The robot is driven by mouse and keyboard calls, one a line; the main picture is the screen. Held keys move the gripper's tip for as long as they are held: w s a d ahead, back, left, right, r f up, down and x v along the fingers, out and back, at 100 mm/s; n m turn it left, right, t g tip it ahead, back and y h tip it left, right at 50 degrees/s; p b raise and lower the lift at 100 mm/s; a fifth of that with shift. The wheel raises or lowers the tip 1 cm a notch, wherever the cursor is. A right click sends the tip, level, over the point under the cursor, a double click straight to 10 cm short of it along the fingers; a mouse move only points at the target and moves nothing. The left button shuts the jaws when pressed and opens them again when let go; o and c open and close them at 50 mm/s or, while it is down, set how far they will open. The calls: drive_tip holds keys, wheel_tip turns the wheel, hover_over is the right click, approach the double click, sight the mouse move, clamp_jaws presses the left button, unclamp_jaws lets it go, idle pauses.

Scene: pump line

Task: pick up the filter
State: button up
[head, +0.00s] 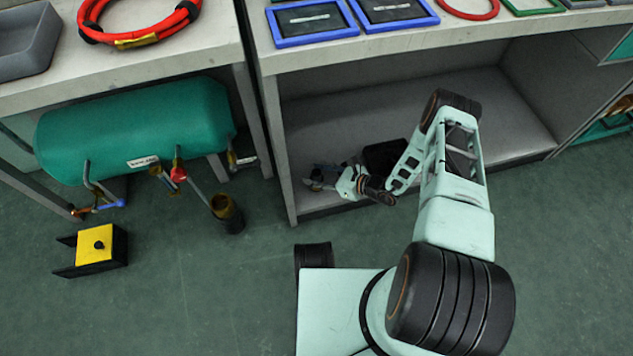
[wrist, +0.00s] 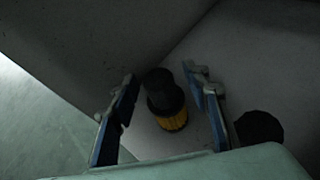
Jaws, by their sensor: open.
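The filter (wrist: 168,108), a short cylinder with a black top and a yellow ribbed body, stands on the pale surface in the wrist view. My gripper (wrist: 161,84) is open, with one blue finger to the left of the filter and one to the right in this view. Gaps show between the fingers and the filter, so I see no grip on it. In the head view my gripper (head: 318,178) reaches into the low shelf under the right bench. I cannot make out the filter clearly there.
A dark round object (wrist: 259,130) lies right of the right finger. The shelf's side panel (head: 283,165) stands close left of my gripper. A green tank (head: 135,130) and a yellow-black block (head: 95,246) are at left. The shelf (head: 500,120) is clear at right.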

clamp_jaws()
idle(0.3)
drive_tip(key=shift+r, duration=0.15)
